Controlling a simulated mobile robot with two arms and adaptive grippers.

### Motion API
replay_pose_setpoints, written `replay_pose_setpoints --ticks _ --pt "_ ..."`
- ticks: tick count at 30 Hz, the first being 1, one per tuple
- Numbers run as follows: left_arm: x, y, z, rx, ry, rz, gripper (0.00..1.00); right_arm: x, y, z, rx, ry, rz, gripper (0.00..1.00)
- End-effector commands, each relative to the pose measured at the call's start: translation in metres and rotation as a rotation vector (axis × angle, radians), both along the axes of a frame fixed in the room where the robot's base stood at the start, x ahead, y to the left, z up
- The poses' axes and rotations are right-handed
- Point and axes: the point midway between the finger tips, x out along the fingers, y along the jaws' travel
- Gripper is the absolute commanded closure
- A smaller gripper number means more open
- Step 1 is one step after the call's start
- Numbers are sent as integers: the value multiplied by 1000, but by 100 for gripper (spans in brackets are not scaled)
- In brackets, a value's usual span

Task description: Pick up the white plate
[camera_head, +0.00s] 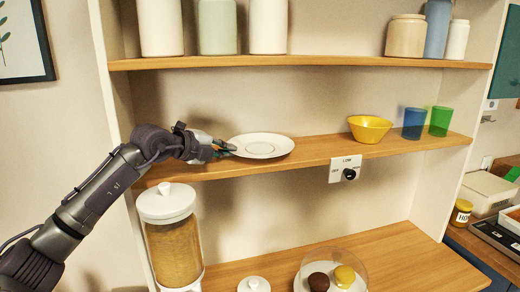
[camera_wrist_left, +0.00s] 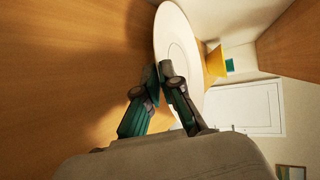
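The white plate (camera_head: 262,146) lies level, or nearly so, at the middle shelf's left part. My left gripper (camera_head: 226,148) comes in from the left and meets its left rim. In the left wrist view, the plate (camera_wrist_left: 178,35) shows edge-wise. The fingers of my left gripper (camera_wrist_left: 159,70) are drawn close together, one on either side of the rim, and look shut on it. The fingers hide part of the rim. I cannot tell clearly whether the plate touches the shelf. My right gripper is in neither view.
The middle shelf (camera_head: 310,155) also holds a yellow bowl (camera_head: 369,129), a blue cup (camera_head: 414,123) and a green cup (camera_head: 440,121). Jars (camera_head: 217,27) stand on the upper shelf above. A tall lidded container (camera_head: 173,240) stands below my left arm.

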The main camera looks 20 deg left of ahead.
Motion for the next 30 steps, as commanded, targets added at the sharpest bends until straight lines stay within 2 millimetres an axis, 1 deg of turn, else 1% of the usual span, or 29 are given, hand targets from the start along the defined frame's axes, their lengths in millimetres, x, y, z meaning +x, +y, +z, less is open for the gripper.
replay_pose_setpoints --ticks 12,16,20,24,26,30 --pt "0 -1 2 -3 -4 -2 100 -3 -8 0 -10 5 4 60" --pt "0 -1 7 -2 -7 -1 100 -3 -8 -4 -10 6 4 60" --pt "0 -1 20 -3 -8 -2 100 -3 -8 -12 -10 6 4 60" --pt "-1 -3 45 -4 -12 -4 100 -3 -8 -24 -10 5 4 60" --pt "-7 -17 50 0 -11 -9 100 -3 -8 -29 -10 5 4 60" --pt "-20 -47 68 -1 -12 -8 100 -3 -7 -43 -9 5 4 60"
